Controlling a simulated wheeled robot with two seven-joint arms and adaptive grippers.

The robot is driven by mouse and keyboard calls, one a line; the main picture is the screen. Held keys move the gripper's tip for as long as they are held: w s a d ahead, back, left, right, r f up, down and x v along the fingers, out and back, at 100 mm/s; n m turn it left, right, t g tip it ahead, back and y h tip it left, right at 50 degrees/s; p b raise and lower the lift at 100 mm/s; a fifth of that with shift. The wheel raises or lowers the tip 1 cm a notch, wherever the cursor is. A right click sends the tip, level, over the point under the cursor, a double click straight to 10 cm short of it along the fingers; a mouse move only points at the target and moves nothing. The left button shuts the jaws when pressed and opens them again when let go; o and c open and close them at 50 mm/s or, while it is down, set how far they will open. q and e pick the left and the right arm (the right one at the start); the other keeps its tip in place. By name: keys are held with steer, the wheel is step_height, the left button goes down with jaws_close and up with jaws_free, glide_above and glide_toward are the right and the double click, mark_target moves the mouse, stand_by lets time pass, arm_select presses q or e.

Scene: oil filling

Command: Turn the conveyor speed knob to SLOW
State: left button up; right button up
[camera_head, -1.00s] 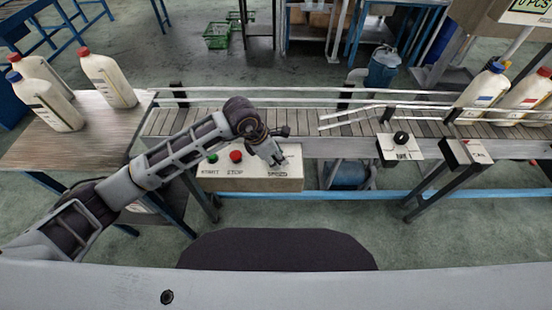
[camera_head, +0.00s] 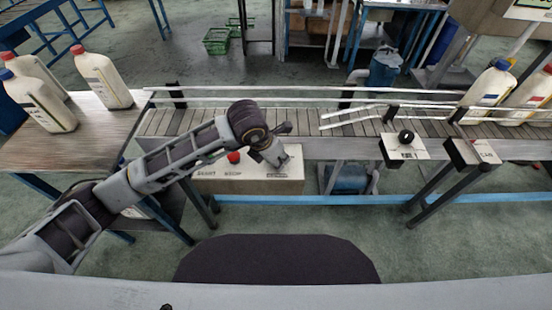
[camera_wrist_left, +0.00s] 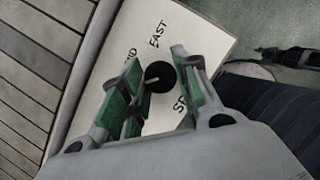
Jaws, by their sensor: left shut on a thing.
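The black round speed knob (camera_wrist_left: 160,77) shows in the left wrist view, with a short pale pointer mark toward its left side, near the partly hidden label ending in "ID". "FAST" is readable above the knob; a label starting with "S" is partly covered below right. My left gripper (camera_wrist_left: 162,88) has its green-padded fingers on either side of the knob and is shut on it. In the head view my left gripper (camera_head: 279,158) is over the right part of the pale control box (camera_head: 258,180) and hides the knob. My right gripper is not in view.
A red button (camera_head: 234,157) is on the box, left of the gripper. The conveyor (camera_head: 365,127) runs behind. Another black knob (camera_head: 406,137) is on a panel to the right. White bottles (camera_head: 102,80) stand on the left table (camera_head: 75,150); more stand on the right.

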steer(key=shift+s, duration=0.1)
arm_select(q)
steer(key=o, duration=0.7)
steer(key=shift+o, duration=1.4)
steer(key=shift+r, duration=0.1)
steer(key=shift+v, duration=0.8)
steer(key=v, duration=1)
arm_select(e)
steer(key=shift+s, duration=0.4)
arm_select(q)
steer(key=shift+a, duration=0.1)
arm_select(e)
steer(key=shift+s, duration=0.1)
